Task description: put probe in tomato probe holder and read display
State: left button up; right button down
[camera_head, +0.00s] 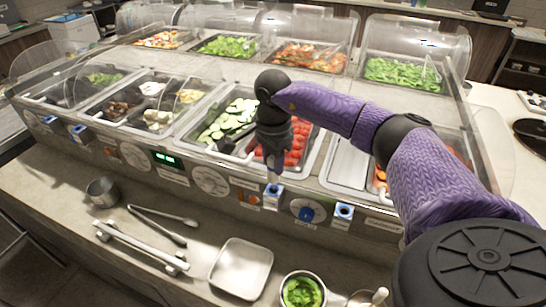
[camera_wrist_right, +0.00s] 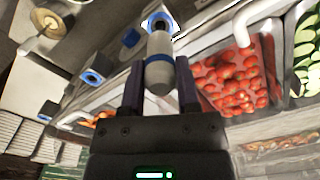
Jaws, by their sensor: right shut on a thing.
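My right gripper (camera_head: 273,158) points down in front of the tomato pan (camera_head: 319,152) and is shut on a pale probe (camera_head: 273,178). In the right wrist view the probe (camera_wrist_right: 160,62) is grey with a blue band, held between the two dark fingers (camera_wrist_right: 160,85). The probe's far end meets the blue-framed holder (camera_head: 272,196) on the counter front below the tomatoes (camera_head: 298,147); the holder also shows in the wrist view (camera_wrist_right: 160,20). I cannot tell how deep the tip sits. A green-lit display (camera_head: 166,160) is left of it; its digits are too small to read. My left gripper is not in view.
Another blue holder (camera_head: 343,211) and a blue-centred dial (camera_head: 306,211) are to the right. A white dial (camera_head: 210,180) is left. Tongs (camera_head: 160,226), a metal tray (camera_head: 241,267), a metal cup (camera_head: 102,192) and a bowl of greens (camera_head: 302,291) stand on the front ledge.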

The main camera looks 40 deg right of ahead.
jog(key=shift+f, duration=0.1)
jog(key=shift+f+b, duration=0.75)
jog(key=shift+f, duration=0.5)
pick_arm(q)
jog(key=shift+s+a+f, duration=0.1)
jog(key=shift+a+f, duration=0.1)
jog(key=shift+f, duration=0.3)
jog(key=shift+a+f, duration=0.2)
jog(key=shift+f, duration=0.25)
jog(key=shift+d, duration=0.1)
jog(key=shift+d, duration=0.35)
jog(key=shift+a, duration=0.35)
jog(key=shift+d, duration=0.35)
